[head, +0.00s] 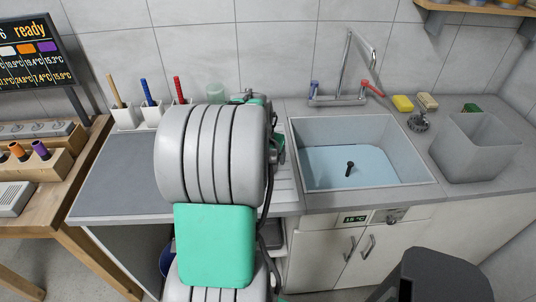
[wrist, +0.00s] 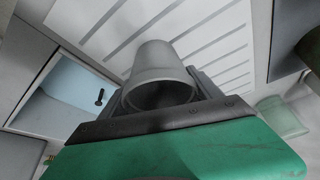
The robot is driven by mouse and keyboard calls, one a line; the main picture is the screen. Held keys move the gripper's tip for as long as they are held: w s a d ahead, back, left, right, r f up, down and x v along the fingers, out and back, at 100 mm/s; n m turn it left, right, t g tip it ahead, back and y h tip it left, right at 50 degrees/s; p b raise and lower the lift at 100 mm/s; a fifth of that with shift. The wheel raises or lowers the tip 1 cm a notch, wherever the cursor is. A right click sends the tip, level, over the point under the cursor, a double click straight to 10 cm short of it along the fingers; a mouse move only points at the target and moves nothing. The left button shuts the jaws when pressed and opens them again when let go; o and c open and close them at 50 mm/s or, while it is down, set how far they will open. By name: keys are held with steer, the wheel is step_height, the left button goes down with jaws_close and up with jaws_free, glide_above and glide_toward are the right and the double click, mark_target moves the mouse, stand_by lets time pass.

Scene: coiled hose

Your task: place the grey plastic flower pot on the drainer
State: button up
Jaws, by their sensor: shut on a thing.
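The grey plastic flower pot (wrist: 158,62) is between the two fingers of my gripper (wrist: 162,88) in the wrist view. My gripper is shut on it, and its dark opening faces the camera. Behind the pot is the white drainer (wrist: 226,42) with its grooves. I cannot tell whether the pot touches the drainer or is held above it. In the head view my arm hides the gripper, the pot and most of the drainer; only the drainer's right strip (head: 285,182) shows, beside the sink.
The sink (head: 372,183) with bluish water and a dark plug lies right of the drainer. A tap (head: 345,75) stands behind it. A grey bin (head: 477,147) stands at the right. Holders with brushes (head: 150,112) and a greenish cup (head: 215,92) stand along the wall.

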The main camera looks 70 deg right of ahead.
steer(key=shift+f, duration=0.4)
steer(key=o, duration=1.3)
steer(key=shift+o, duration=0.2)
steer(key=shift+r, duration=0.15)
